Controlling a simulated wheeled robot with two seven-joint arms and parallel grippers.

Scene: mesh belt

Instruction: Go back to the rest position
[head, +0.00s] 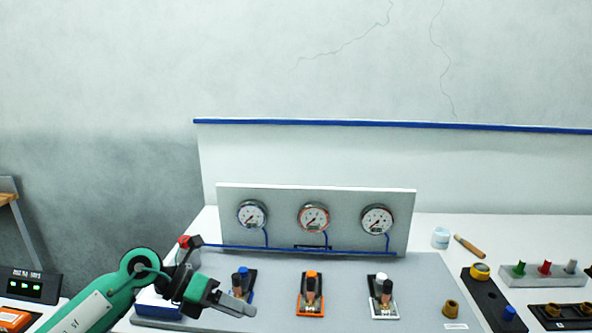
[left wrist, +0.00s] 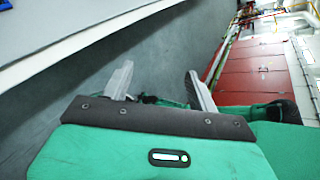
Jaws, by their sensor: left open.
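My left gripper (head: 238,303) is at the lower left of the head view, on a green arm that comes in from the left. Its grey fingers point right, in front of the blue-based lever (head: 249,283), and partly cover it. I cannot tell from this view whether they touch it. In the left wrist view the two grey fingers (left wrist: 160,85) stand apart with nothing between them. My right gripper is in neither view.
A grey panel (head: 345,270) carries an orange lever (head: 311,292) and a white lever (head: 383,295), with three gauges (head: 313,218) behind. A blue box (head: 158,303) lies beside my left arm.

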